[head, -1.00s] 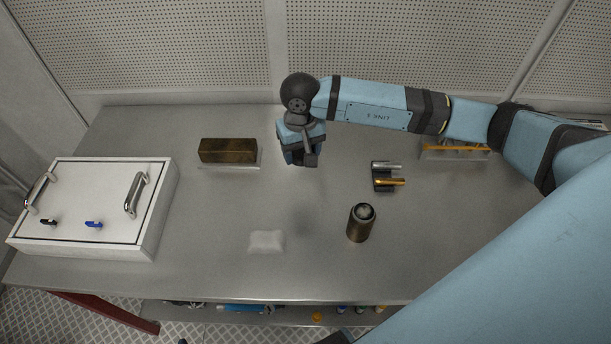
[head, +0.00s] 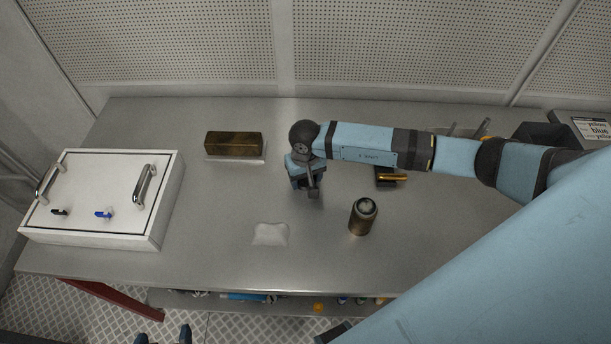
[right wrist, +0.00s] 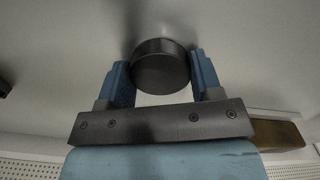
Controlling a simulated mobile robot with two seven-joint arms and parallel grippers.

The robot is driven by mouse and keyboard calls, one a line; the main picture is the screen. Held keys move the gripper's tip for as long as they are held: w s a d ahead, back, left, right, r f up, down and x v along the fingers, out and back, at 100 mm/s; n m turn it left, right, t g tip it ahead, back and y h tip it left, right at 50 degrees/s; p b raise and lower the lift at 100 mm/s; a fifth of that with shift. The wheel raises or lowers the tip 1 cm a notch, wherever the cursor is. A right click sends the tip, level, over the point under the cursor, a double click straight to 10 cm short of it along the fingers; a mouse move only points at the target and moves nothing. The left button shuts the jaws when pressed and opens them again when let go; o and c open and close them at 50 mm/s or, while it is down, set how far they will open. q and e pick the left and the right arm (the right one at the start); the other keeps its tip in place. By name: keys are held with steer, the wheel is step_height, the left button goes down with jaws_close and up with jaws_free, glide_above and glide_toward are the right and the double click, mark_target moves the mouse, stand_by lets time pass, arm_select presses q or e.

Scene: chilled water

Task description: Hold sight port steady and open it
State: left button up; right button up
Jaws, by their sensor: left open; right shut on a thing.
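The sight port (head: 362,219), a bronze-brown cylinder with a dark rim and a pale round top, stands upright on the table right of centre. My right gripper (head: 306,190) is left of and behind it, pointing down, apart from it. In the right wrist view my right gripper (right wrist: 161,84) is shut on a dark round cap-like piece (right wrist: 160,68). This piece cannot be made out in the head view. My left gripper (head: 163,337) shows only as two blue fingertips at the bottom edge, open and empty, in front of the table.
A white box (head: 90,230) with two handles and black and blue latches stands at the left. A brown block (head: 233,144) lies behind. A white cloth (head: 270,234) lies left of the sight port. A small holder (head: 390,178) with a brass-coloured rod is partly hidden by my right arm.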

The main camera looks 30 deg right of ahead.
steer(key=shift+f, duration=0.15)
steer(key=o, duration=1)
steer(key=shift+r, duration=0.35)
step_height(320, 180, up, 12)
steer(key=shift+f+b, duration=0.15)
steer(key=shift+b, duration=0.65)
